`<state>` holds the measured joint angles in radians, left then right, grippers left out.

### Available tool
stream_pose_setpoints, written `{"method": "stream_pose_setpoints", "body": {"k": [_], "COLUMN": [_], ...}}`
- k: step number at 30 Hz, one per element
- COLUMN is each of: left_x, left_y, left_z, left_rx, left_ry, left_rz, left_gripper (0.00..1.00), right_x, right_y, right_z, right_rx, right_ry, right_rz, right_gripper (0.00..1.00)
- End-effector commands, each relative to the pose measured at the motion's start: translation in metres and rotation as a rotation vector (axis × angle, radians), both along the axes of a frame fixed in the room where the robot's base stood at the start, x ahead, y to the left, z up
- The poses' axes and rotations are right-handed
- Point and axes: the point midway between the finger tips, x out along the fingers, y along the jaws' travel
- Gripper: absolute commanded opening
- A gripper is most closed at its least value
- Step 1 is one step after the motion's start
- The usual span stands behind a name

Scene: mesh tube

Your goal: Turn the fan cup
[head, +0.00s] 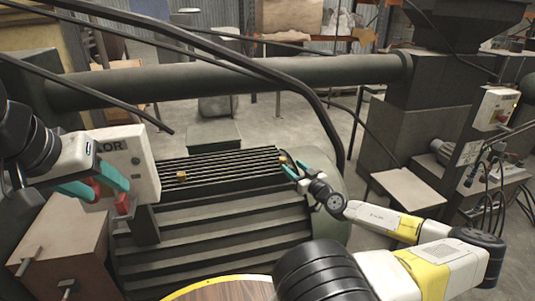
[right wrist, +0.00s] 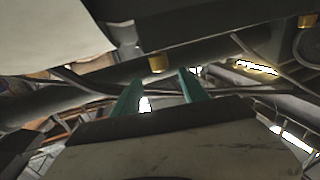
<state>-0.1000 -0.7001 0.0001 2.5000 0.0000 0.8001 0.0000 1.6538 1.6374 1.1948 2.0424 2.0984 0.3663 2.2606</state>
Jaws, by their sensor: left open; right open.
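Two small brass cup-like pieces sit on the dark ribbed machine, one at the left of the grille (head: 181,176) and one at its right end (head: 282,158). I cannot tell which is the fan cup. My right gripper (head: 297,171) is open beside the right brass piece. In the right wrist view a brass piece (right wrist: 157,63) shows just beyond and between the teal fingertips (right wrist: 158,80), apart from them; another brass piece (right wrist: 306,21) is at the upper right. My left gripper (head: 96,184) is open in front of the white control box (head: 135,150), near red switches.
A thick dark pipe (head: 240,82) runs across behind the grille. A black cable arches over the right brass piece. A brown box (head: 65,245) stands at lower left, and a round wooden top with a yellow rim (head: 215,290) at the bottom.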

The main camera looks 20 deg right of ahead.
Motion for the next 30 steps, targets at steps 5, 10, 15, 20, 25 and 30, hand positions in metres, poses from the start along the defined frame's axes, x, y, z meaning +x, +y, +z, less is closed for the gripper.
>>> {"method": "stream_pose_setpoints", "body": {"k": [5, 10, 15, 20, 25, 30], "left_x": [0.0, 0.0, 0.0, 0.0, 0.0, 0.0], "left_y": [0.0, 0.0, 0.0, 0.0, 0.0, 0.0], "left_z": [0.0, 0.0, 0.0, 0.0, 0.0, 0.0], "left_rx": [0.0, 0.0, 0.0, 0.0, 0.0, 0.0], "left_ry": [0.0, 0.0, 0.0, 0.0, 0.0, 0.0], "left_rz": [0.0, 0.0, 0.0, 0.0, 0.0, 0.0], "left_gripper": [0.5, 0.5, 0.5, 0.5, 0.5, 0.5], "right_x": [0.021, 0.049, 0.068, 0.075, 0.075, 0.075], "right_y": [0.005, 0.01, 0.013, 0.015, 0.015, 0.015], "right_z": [0.0, 0.0, 0.0, 0.0, 0.0, 0.0], "right_rx": [0.004, 0.002, 0.001, 0.0, 0.0, 0.0], "right_ry": [0.001, -0.001, 0.0, 0.0, 0.0, 0.0], "right_rz": [0.002, 0.002, 0.0, 0.001, 0.001, 0.001], "right_gripper": [0.52, 0.52, 0.52, 0.52, 0.52, 0.26]}}
